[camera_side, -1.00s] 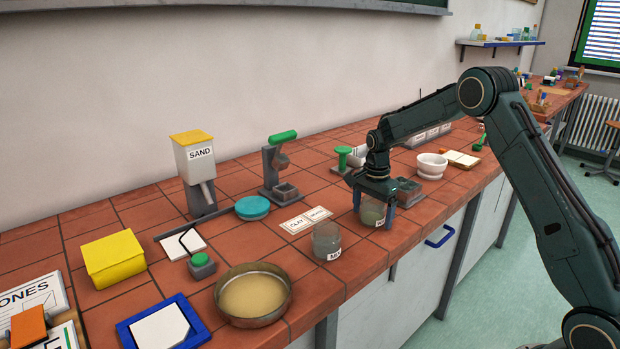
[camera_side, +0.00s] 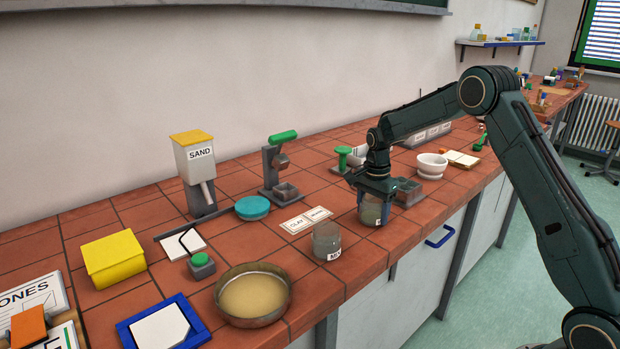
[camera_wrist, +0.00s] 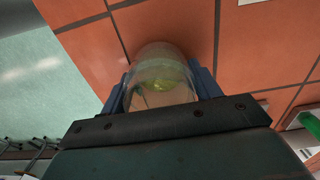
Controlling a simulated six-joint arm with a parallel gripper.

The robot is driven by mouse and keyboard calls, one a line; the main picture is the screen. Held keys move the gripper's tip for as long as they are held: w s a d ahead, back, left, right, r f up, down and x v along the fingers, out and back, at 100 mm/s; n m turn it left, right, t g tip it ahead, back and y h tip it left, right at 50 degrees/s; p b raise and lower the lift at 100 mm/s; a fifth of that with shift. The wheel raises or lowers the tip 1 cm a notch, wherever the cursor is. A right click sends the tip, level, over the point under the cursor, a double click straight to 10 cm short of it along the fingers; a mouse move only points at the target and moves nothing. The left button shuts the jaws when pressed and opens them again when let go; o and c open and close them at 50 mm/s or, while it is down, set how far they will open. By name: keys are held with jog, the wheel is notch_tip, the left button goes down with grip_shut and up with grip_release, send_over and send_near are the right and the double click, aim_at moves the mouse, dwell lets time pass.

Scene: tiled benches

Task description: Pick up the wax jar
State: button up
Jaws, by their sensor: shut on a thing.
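A glass jar (camera_side: 371,213), which I take to be the wax jar, stands upright near the front edge of the tiled bench. Its small white label is too small to read. In the wrist view the jar (camera_wrist: 162,97) is clear glass with something yellow-green inside. My gripper (camera_side: 374,203) is over the jar from above and shut on it, with one blue finger on each side. The gripper also shows in the wrist view (camera_wrist: 163,88). The gripper body hides the jar's top in the side view. I see no clear gap between jar and bench.
A second glass jar (camera_side: 327,241) with a white label stands to the left. A grey open box (camera_side: 407,193) is close on the right, with a white mortar (camera_side: 432,166) behind. A round pan (camera_side: 253,293) and clay card (camera_side: 305,219) lie left.

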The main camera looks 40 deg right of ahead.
notch_tip(320, 180, up, 20)
jog(key=shift+f, duration=0.2)
dwell(0.4)
jog(key=o, duration=0.8)
jog(key=c, duration=0.6)
jog(key=s+a+f+n, duration=0.2)
jog(key=a+f+n, duration=0.1)
jog(key=f+n, duration=0.2)
jog(key=s+a+f+n, duration=0.1)
jog(key=a+f+n, duration=0.2)
jog(key=f+n, duration=0.3)
jog(key=s+a+f+n, duration=0.2)
jog(key=a+f+n, duration=0.1)
jog(key=f+n, duration=0.2)
jog(key=shift+s+f+n, duration=0.3)
jog(key=shift+s+f, duration=0.05)
jog(key=shift+f, duration=0.05)
jog(key=shift+s+a+f+n, duration=0.35)
jog(key=shift+s+f+n, duration=0.15)
jog(key=shift+f+n, duration=0.15)
